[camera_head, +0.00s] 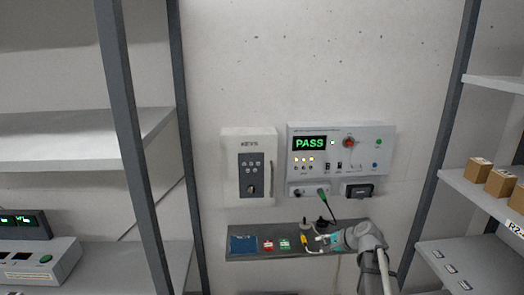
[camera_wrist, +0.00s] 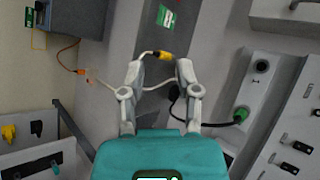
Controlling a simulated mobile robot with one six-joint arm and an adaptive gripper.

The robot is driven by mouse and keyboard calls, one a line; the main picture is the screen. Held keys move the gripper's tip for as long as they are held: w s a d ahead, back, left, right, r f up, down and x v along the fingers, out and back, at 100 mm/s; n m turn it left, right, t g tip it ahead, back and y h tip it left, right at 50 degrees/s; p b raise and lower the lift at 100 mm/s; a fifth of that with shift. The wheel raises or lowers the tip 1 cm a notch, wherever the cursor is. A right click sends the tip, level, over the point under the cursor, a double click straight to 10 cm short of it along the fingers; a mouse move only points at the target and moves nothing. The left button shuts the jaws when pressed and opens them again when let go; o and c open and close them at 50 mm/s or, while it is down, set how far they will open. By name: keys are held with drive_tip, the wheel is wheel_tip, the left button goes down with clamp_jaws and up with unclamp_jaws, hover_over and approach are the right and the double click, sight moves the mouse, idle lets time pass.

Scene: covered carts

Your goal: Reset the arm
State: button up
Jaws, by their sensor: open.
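My arm (camera_head: 366,245) reaches in over the right part of the grey shelf below the wall panel. My gripper (camera_head: 322,240) is low over the shelf; in the wrist view (camera_wrist: 160,70) its two fingers are spread apart. A yellow connector (camera_wrist: 165,56) on a pale cable lies near the gap between the fingertips; whether a finger touches it I cannot tell. It also shows in the head view (camera_head: 304,239), left of my gripper. Nothing is visibly gripped.
The wall panel (camera_head: 380,143) reads PASS, with a green plug (camera_head: 321,193) in its lower unit and a black cable hanging. A KEYS box (camera_head: 232,160) is left of it. The shelf (camera_head: 244,228) holds a blue tray and red and green cards. Racks stand at both sides.

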drive_tip(key=s+a+f+n+g+h, duration=0.3)
drive_tip(key=s+n, duration=0.2)
drive_tip(key=s, duration=0.4)
drive_tip(key=s+a+f+n+g+h, duration=0.3)
drive_tip(key=s+n, duration=0.3)
drive_tip(key=s, duration=0.3)
drive_tip(key=shift+s+a+f+g+h, duration=0.3)
drive_tip(key=shift+a+f+g+h, duration=0.05)
drive_tip(key=shift+a+g+h, duration=0.15)
